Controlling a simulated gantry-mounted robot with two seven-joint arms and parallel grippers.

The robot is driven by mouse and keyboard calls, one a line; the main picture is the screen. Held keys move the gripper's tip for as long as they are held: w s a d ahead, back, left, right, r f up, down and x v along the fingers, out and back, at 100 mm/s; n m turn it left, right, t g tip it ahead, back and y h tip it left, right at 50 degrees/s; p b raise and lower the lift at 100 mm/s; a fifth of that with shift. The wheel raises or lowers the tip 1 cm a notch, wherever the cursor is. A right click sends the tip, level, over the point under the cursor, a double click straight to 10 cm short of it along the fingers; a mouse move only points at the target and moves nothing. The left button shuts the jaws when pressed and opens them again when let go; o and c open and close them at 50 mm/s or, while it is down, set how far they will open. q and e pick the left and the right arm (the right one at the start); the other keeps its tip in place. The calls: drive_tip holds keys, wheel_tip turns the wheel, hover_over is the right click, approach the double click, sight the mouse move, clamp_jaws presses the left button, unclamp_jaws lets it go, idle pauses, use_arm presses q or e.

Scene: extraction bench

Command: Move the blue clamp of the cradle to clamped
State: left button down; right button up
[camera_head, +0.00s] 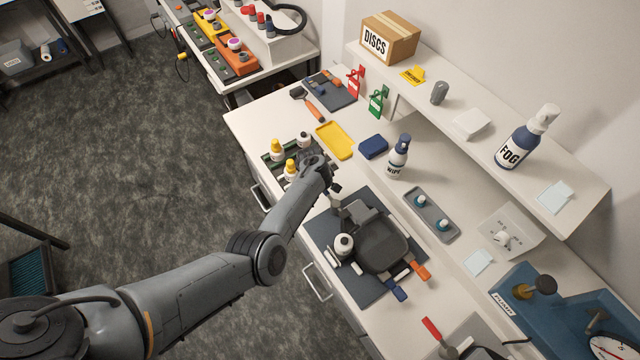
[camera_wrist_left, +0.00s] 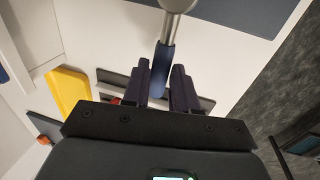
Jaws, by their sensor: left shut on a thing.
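The dark grey cradle (camera_head: 372,242) sits on a dark mat (camera_head: 322,226) on the white bench, with a white-capped round part (camera_head: 344,243) on its left side. My left gripper (camera_head: 335,188) is at the cradle's far-left end. In the left wrist view, my left gripper (camera_wrist_left: 161,80) is shut on the blue grip of a metal lever (camera_wrist_left: 164,68), with one dark finger on each side. In the head view my wrist largely hides that grip. Another blue handle (camera_head: 399,293) and an orange handle (camera_head: 421,270) stick out at the cradle's near right. My right gripper is not in view.
Yellow-topped bottles (camera_head: 290,166) stand in a rack left of my wrist. A grey tray (camera_head: 431,214) lies right of the cradle. A shelf (camera_head: 480,140) overhangs the back.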

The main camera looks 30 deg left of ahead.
use_arm(q)
drive_tip(key=c, duration=0.9)
unclamp_jaws()
wheel_tip(320, 180, up, 11)
drive_tip(key=s+p, duration=0.2)
drive_tip(key=shift+a+f+p, duration=0.2)
drive_tip(key=shift+a+p, duration=0.2)
drive_tip(key=shift+a, duration=0.05)
